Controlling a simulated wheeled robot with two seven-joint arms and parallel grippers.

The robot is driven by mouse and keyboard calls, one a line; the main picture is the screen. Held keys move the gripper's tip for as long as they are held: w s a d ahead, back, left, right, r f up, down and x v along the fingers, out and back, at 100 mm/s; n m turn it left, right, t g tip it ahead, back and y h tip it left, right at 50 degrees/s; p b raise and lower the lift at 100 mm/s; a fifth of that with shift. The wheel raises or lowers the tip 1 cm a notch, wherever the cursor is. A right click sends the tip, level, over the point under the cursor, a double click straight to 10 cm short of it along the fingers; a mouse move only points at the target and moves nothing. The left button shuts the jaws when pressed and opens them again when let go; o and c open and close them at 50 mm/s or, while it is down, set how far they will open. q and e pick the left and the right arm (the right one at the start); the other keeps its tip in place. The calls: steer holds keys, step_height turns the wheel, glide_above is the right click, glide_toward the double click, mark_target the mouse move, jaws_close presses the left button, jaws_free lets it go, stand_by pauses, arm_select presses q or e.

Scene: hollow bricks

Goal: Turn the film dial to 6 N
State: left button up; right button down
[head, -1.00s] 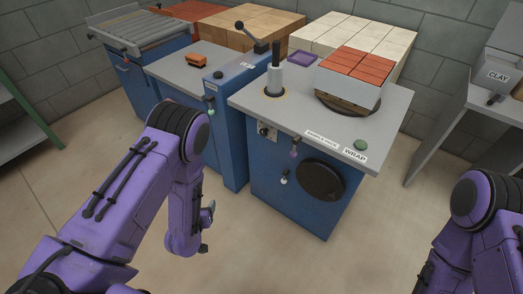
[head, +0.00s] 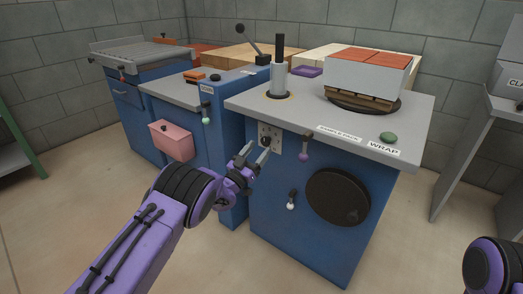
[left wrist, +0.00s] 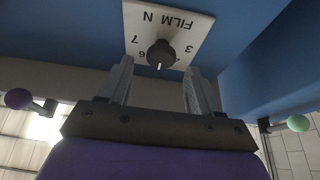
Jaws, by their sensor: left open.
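The film dial (head: 265,141) is a dark knob on a pale plate on the front of the blue wrap bench. In the left wrist view the knob (left wrist: 160,52) sits on the plate marked FILM N (left wrist: 164,20), seen upside down. The numbers 7, 6 and 3 are readable, and another is partly hidden. Its white mark points down in the picture, between the 6 and the partly hidden number. My left gripper (head: 257,154) is open in front of the dial, fingers on either side of the knob with visible gaps. My right gripper is out of view.
A purple-knobbed lever (head: 304,156) hangs right of the dial. A green-knobbed lever (head: 205,119) is on the neighbouring blue cabinet. A black handwheel (head: 338,197) and a white-knobbed lever (head: 291,205) are lower on the bench front. A pink box (head: 172,141) is at left.

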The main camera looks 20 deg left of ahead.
mark_target(267, 141)
arm_select(q)
steer(key=shift+x, duration=1.4)
steer(key=c, duration=1)
steer(key=shift+f+b, duration=0.1)
steer(key=shift+b, duration=0.25)
steer(key=shift+m+g+h+b, duration=0.3)
steer(key=shift+m+h+b, duration=0.25)
steer(key=shift+m, duration=0.65)
steer(key=m, duration=0.1)
steer(key=m+g+h+b, duration=0.1)
steer(key=m, duration=0.1)
steer(key=shift+a+f+h+b, duration=0.1)
steer(key=shift+h+b, duration=0.15)
steer(key=shift+b, duration=0.05)
steer(key=m+g+h+b, duration=0.1)
steer(key=m, duration=0.2)
steer(key=shift+a+m, duration=0.1)
steer(key=shift+m, duration=0.3)
steer(key=shift+w+r+m+g+h+b, duration=0.15)
steer(key=shift+m+g+h+b, duration=0.45)
steer(key=shift+m, duration=1)
